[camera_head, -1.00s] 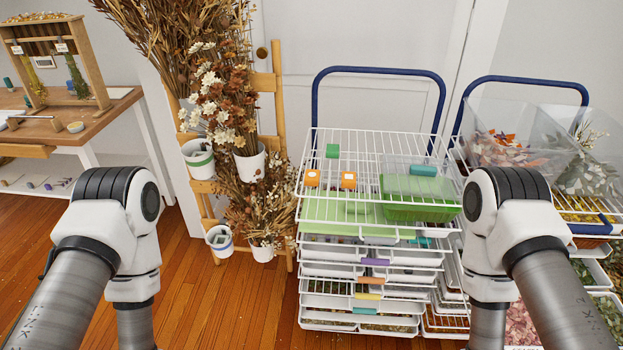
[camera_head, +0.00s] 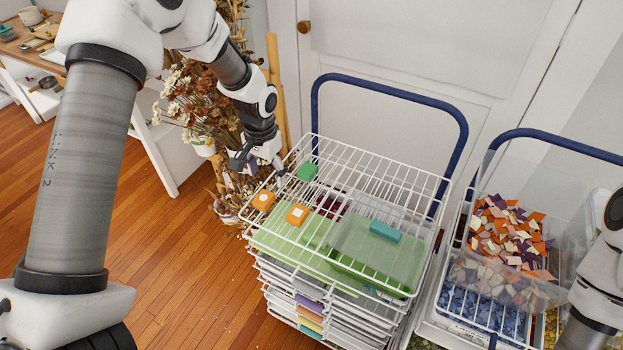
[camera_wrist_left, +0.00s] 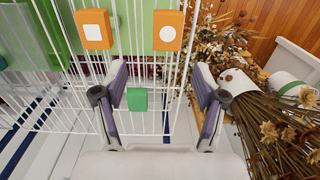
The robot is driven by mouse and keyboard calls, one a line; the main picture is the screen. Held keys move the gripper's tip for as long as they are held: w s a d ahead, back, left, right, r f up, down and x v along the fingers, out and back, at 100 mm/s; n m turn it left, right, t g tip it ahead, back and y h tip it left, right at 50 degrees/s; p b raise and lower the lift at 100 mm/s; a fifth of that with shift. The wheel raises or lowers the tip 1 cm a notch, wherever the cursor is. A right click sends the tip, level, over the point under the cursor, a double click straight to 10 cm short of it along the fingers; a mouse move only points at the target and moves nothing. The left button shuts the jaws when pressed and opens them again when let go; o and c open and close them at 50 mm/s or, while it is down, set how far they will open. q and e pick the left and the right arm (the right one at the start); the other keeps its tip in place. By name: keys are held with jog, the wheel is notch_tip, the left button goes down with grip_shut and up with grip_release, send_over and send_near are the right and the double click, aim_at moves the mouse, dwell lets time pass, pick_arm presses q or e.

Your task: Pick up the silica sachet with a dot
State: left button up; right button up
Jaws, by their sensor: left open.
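An orange sachet with a round white dot (camera_head: 264,200) lies on the white wire rack (camera_head: 410,178), near its left edge. It also shows at upper right in the left wrist view (camera_wrist_left: 167,33). Beside it is another orange sachet (camera_head: 297,213) with a squarer white mark, also in the wrist view (camera_wrist_left: 93,30). A plain green sachet (camera_head: 307,171) lies farther back; in the wrist view it appears between the fingers (camera_wrist_left: 137,99). My left gripper (camera_head: 262,163) is open and empty over the rack's back left corner, apart from the dotted sachet. My right gripper is out of view.
A teal block (camera_head: 384,231) and a clear-lidded green tray are at the rack's right side. Dried flowers (camera_head: 190,92) stand close by my left gripper. A blue cart handle (camera_head: 390,82) rises behind the rack. A clear bin of coloured chips (camera_head: 510,240) stands at right.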

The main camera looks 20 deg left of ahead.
aim_at(264, 198)
pick_arm(q)
jog(key=f, duration=0.1)
jog(key=s+a+f, duration=0.1)
jog(key=s+a+f+p, duration=0.1)
jog(key=shift+f, duration=0.1)
jog(key=f, duration=0.3)
jog(key=w+d+f+p, duration=0.1)
jog(key=shift+d+f, duration=0.1)
jog(key=shift+f, duration=0.15)
jog(key=shift+s, duration=0.1)
jog(key=shift+s+a, duration=0.15)
jog(key=shift+a, duration=0.1)
jog(key=shift+c, duration=1.3)
jog(key=shift+s+a, duration=0.1)
jog(key=c, duration=0.6)
jog(key=shift+c, duration=0.9)
jog(key=shift+d, duration=0.2)
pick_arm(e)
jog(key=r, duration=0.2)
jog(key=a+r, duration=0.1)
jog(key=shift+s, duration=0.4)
